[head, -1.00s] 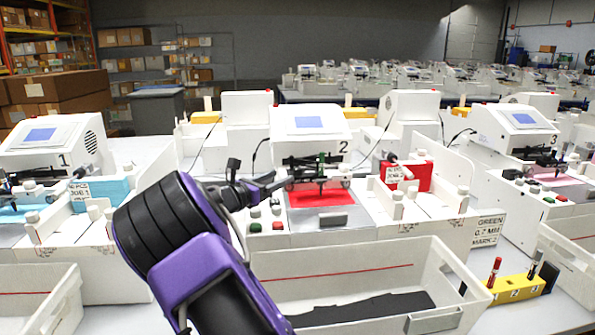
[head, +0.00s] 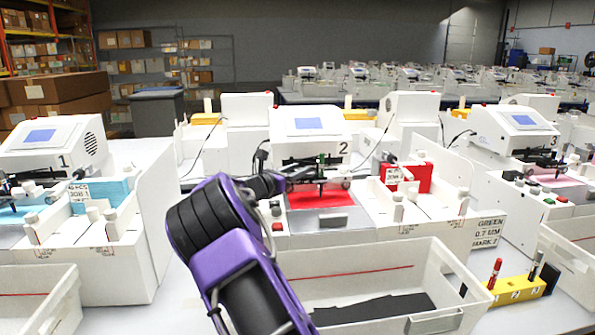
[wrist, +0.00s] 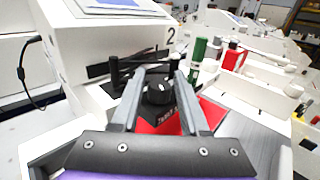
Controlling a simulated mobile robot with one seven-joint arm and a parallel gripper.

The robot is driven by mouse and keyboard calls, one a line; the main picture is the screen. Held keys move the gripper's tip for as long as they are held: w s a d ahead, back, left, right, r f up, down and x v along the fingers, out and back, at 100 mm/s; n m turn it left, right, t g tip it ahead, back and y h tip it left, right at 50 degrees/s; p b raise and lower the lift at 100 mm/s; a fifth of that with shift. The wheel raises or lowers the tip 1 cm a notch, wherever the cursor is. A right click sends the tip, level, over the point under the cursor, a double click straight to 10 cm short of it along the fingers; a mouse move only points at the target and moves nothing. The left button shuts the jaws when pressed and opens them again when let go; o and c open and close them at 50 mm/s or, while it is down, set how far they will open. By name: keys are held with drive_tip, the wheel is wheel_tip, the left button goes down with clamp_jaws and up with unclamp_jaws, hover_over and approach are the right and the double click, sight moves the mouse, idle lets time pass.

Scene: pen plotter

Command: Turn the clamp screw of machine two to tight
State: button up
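Machine two (head: 308,122) is the white plotter with a blue screen and the number 2, in the middle of the head view. Its front also shows in the wrist view (wrist: 125,55). A black round knob with a small white mark, seemingly the clamp screw (wrist: 159,90), stands over the red sheet (wrist: 160,125) in the wrist view. My gripper (wrist: 156,76) is open, with one finger on each side of the knob. Gaps seem to show on both sides; contact cannot be told. In the head view my gripper is at the machine's pen carriage, and the knob cannot be made out.
A green pen (wrist: 198,52) and a red holder (wrist: 233,58) stand right of the fingers. A white bin (head: 350,270) sits in front of machine two. A yellow pen block (head: 515,290) is at the right. Machines one (head: 45,145) and three (head: 515,130) flank it.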

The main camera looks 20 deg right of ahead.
clamp_jaws()
drive_tip(key=r+m+g+p, duration=0.1)
drive_tip(key=p, duration=0.2)
drive_tip(key=shift+w+h, duration=0.1)
drive_tip(key=shift+h, duration=0.3)
drive_tip(key=shift+m+g+h+p, duration=0.3)
drive_tip(key=shift+m+g+p, duration=0.2)
drive_tip(key=shift+g+p, duration=0.55)
drive_tip(key=shift+f+m+g+h+p, duration=0.4)
drive_tip(key=shift+m+g+p, duration=0.2)
drive_tip(key=shift+g+p, duration=0.15)
drive_tip(key=shift+o, duration=2)
unclamp_jaws()
drive_tip(key=shift+a, duration=0.1)
drive_tip(key=v, duration=1.7)
drive_tip(key=shift+s+a, duration=0.2)
